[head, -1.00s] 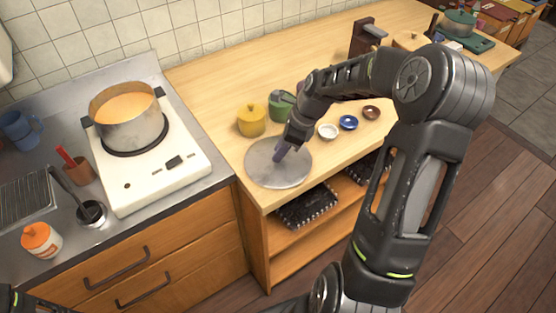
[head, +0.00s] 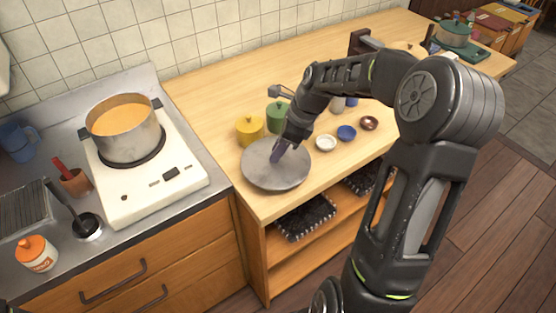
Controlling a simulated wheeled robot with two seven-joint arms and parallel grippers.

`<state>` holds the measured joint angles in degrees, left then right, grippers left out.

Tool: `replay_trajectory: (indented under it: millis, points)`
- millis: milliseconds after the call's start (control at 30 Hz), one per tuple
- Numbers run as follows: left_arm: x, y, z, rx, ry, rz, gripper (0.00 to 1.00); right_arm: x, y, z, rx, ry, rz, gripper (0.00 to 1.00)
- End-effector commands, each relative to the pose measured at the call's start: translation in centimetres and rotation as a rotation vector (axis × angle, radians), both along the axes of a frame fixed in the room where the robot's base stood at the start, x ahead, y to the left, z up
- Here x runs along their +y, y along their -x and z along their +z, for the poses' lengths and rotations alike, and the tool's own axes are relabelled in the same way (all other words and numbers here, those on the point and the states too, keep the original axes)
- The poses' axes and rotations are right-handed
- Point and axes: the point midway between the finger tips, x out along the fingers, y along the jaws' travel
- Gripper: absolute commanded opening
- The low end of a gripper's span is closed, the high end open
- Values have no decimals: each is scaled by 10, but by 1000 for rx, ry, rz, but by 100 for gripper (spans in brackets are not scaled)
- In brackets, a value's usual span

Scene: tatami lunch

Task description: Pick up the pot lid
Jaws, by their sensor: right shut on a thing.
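The pot lid (head: 262,178) is a round grey metal disc at the front left of the wooden counter, in the head view. My right gripper (head: 278,156) points down at the middle of the lid and is shut on it; its fingers hide the handle. The lid looks slightly raised, but I cannot tell exactly how far it is off the counter. The open pot (head: 126,130) of orange soup stands on the white stove at the left. My left gripper is not in view.
A yellow pot (head: 250,130) and a green pot (head: 278,114) stand just behind the lid. Small white (head: 326,143), blue (head: 347,133) and brown (head: 369,123) dishes lie to its right. The stove (head: 150,192) is left, with a red-handled tool in a brown cup (head: 75,183) beside it.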

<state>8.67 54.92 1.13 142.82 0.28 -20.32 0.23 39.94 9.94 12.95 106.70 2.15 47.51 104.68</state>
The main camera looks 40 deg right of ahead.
Motion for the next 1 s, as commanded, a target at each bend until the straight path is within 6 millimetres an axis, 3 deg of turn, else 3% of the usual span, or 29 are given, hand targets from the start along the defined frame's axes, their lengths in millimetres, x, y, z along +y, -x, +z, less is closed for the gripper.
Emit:
replay_trajectory:
  millis: [100, 300, 1000]
  points:
    - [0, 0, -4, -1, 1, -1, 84, 0, -1, 25, -6, 2, 1, 0]
    - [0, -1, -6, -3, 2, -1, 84, 0, -1, 52, -3, 0, -1, 0]
    - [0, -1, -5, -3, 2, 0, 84, 0, 0, 56, 0, -1, -1, 0]
